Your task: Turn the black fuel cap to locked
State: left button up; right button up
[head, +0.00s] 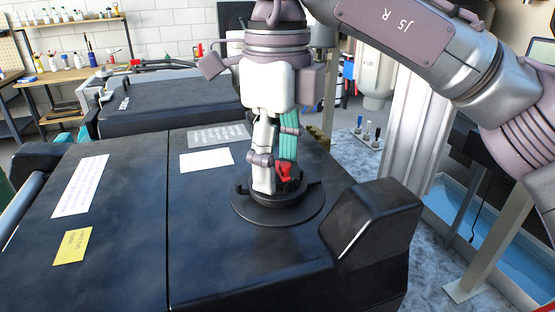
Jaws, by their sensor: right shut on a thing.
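The black fuel cap (277,205) sits on a round black flange on top of the dark machine housing (120,235), right of the middle of its lid. A small red part (285,172) shows at the cap, between the fingers. My right gripper (274,180) comes straight down from above and is shut on the cap, with its fingertips at the cap's upper part. The fingers hide much of the cap, so I cannot read its locked or unlocked marking. My left gripper is not in view.
A raised black block (375,215) stands close to the right of the cap. White paper labels (206,160) and a yellow note (73,246) lie on the lid. A rack with tubes (367,135) stands behind at the right.

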aim_at(277, 163)
dwell(0.4)
jog(key=o, duration=1.2)
notch_tip(277, 163, up, 12)
